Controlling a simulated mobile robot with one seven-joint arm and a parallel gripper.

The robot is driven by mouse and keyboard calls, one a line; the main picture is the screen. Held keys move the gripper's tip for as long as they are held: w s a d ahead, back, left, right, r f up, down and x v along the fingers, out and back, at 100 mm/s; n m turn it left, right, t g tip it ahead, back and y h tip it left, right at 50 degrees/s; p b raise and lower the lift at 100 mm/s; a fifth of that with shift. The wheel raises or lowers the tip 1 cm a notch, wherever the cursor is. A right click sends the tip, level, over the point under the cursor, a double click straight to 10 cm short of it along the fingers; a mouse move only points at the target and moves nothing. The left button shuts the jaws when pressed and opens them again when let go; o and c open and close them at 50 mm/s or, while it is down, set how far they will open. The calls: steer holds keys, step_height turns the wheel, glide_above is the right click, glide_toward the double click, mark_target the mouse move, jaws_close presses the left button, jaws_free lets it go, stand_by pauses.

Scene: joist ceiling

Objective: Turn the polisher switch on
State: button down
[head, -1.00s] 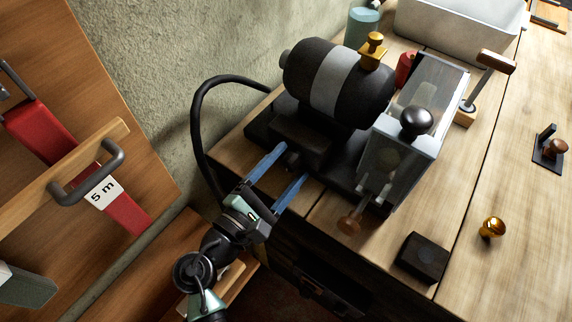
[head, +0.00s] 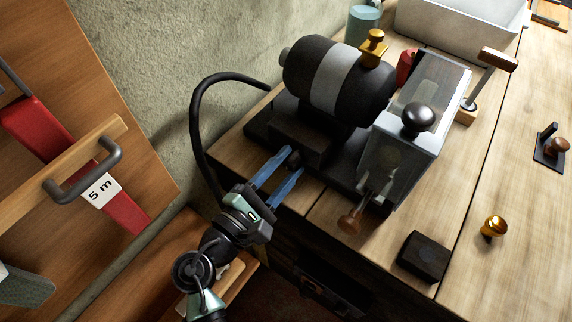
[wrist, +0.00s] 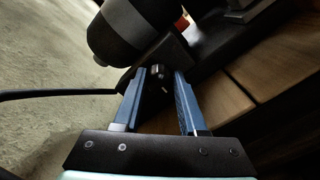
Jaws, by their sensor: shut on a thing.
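The polisher (head: 332,82) is a dark motor body with a grey band on a black base, at the back left of the workbench. Its switch is a small black knob (head: 294,158) on the front of a dark box (head: 298,135) below the motor. My gripper (head: 293,162) has its two blue fingers closed on the sides of this knob. In the wrist view the knob (wrist: 158,73) sits between the fingertips, with the motor body (wrist: 130,25) above. The knob's exact turn is too dark to read.
A clear guard box (head: 405,125) with a dark round knob stands right of the motor. A black cable (head: 195,125) loops on the left by the wall. A dark block (head: 423,257) and a brass knob (head: 493,226) are on the bench (head: 480,285).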

steer(key=m+b, duration=0.1)
steer(key=m, duration=0.1)
steer(key=m+b, duration=0.3)
steer(key=shift+f+m+b, duration=0.3)
steer(key=shift+m+b, duration=0.05)
steer(key=shift+m, duration=0.05)
steer(key=m+b, duration=0.2)
steer(key=m, duration=0.1)
steer(key=shift+b, duration=0.4)
steer(key=shift+m+b, duration=0.9)
steer(key=shift+m, duration=0.3)
steer(key=shift+r, duration=0.1)
steer(key=shift+c, duration=2.3)
jaws_free()
steer(key=v, duration=1.3)
steer(key=shift+b, duration=0.3)
